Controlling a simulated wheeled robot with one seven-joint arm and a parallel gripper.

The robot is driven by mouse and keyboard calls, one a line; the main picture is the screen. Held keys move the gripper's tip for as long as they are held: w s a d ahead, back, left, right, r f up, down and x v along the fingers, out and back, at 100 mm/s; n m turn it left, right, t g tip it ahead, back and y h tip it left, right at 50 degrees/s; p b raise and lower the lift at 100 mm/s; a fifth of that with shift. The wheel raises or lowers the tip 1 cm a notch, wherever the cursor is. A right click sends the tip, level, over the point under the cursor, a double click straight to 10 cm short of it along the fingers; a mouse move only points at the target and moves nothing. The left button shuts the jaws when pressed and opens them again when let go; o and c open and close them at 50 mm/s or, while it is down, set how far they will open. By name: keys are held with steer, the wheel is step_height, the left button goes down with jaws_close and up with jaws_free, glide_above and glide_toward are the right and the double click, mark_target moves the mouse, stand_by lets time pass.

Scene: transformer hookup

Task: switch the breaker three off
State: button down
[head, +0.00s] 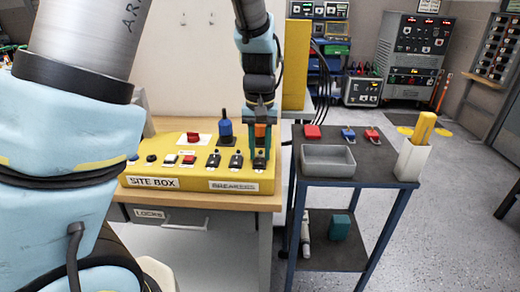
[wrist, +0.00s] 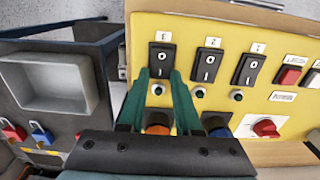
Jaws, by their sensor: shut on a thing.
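The yellow site box (head: 145,170) bears a row of three black rocker breakers. Breaker three (wrist: 163,57), labelled 3, is the leftmost in the wrist view and the rightmost in the head view. Breaker two (wrist: 207,66) and breaker one (wrist: 249,69) stand beside it. My gripper (wrist: 159,76) points at the panel with its teal fingertips at both sides of breaker three, shut on it. The fingers hide part of its edges; I cannot tell its rocker position surely. In the head view my gripper (head: 261,157) comes down over the box's right end and covers most of breaker three.
An orange-bodied part (wrist: 157,129) shows between my fingers, near a blue-bodied part (head: 225,129) standing on the box. A red rotary switch (wrist: 265,127) is beyond. Right of the box, a dark cart (head: 372,167) carries a grey tray (head: 305,162) and padlocks (head: 348,133).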

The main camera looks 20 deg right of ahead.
mark_target(259, 169)
steer(key=shift+s+t, duration=0.15)
steer(key=shift+t, duration=0.35)
steer(key=shift+s+a+r+t+h, duration=0.15)
steer(key=shift+t+h, duration=0.45)
steer(key=shift+t, duration=0.3)
steer(key=c, duration=0.6)
jaws_free()
steer(key=v, duration=1.1)
